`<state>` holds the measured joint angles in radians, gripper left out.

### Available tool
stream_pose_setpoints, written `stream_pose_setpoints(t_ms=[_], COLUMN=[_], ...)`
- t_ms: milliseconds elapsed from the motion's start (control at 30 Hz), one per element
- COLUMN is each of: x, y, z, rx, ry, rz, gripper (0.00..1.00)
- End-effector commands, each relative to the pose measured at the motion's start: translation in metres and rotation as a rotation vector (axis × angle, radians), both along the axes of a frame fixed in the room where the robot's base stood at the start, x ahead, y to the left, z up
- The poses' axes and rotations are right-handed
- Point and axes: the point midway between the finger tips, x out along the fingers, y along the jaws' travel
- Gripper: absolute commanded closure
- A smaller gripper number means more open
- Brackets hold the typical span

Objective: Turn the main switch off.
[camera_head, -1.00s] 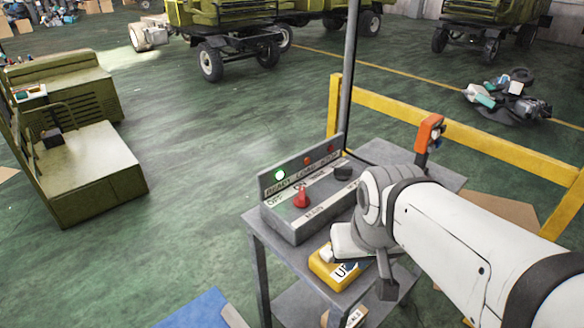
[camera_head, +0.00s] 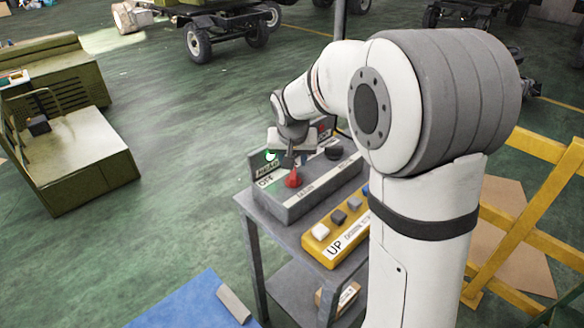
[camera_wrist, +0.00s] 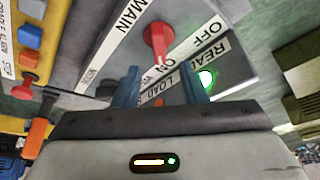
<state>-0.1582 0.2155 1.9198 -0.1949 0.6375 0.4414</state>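The main switch is a red rotary knob (camera_head: 293,178) on the sloped top of a grey control box (camera_head: 322,200). The knob also shows in the wrist view (camera_wrist: 156,40), beside the MAIN label. Its narrow pointer faces the ON label (camera_wrist: 158,73); the OFF label (camera_wrist: 207,34) lies to the right. A green lamp (camera_wrist: 207,78) is lit on the box's back panel. My gripper (camera_wrist: 160,75) is open, its two blue fingers apart with nothing between them, just short of the knob. In the head view my gripper (camera_head: 288,160) is just above and behind the knob.
A black knob (camera_head: 333,152) sits further right on the box. A yellow pendant (camera_head: 322,245) with buttons lies in front of the box on the grey cart (camera_head: 262,222). A yellow railing (camera_head: 545,190) stands at right. Green floor is open to the left.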

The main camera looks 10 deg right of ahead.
Motion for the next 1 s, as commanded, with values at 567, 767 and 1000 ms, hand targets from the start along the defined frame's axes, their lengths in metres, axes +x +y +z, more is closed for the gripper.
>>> stream_pose_setpoints(t_ms=[567,767,1000], x=[0.023,0.024,0.023], y=[-0.003,-0.003,-0.003], z=[-0.061,-0.061,-0.061], rx=[0.000,0.000,0.000], ry=[0.002,0.002,0.002], rz=[0.001,0.002,0.002], gripper=[0.62,0.62,0.81])
